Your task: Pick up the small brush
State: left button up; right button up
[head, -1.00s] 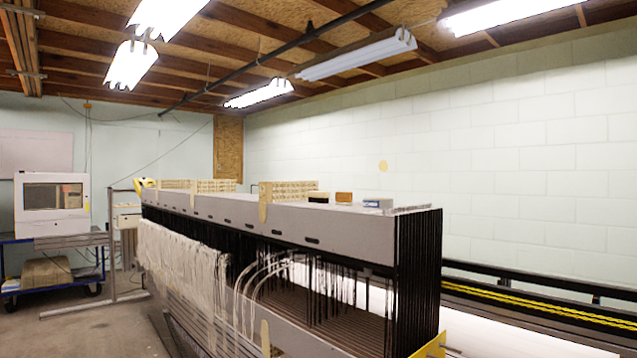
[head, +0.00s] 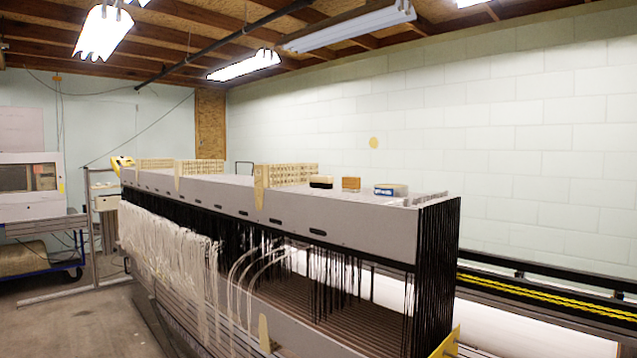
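Three small objects stand in a row on the grey top of the loom frame (head: 225,188). The left one is a tan and black block (head: 321,182) that looks like a small brush, with a light upper part and a dark lower part. Beside it is a brown wooden block (head: 351,184), which could also be a brush; I cannot tell for sure at this size. To the right is a blue and white box (head: 391,190). Neither of my grippers is in view, and nothing touches these objects.
Pale slatted racks (head: 286,175) stand on the loom top left of the small objects. White threads (head: 165,240) hang from its front side. A blue cart (head: 40,262) stands at the far left. Some floor (head: 75,325) is clear at the lower left.

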aim_at(321, 182)
jog(key=i+j+z, duration=0.1)
jog(key=i+j, duration=0.25)
jog(key=i+j+z, duration=0.1)
jog(key=i+j, duration=0.25)
jog(key=j, duration=0.2)
jog(key=i+j+z, duration=0.1)
jog(key=i+j, duration=0.2)
jog(key=j, duration=0.2)
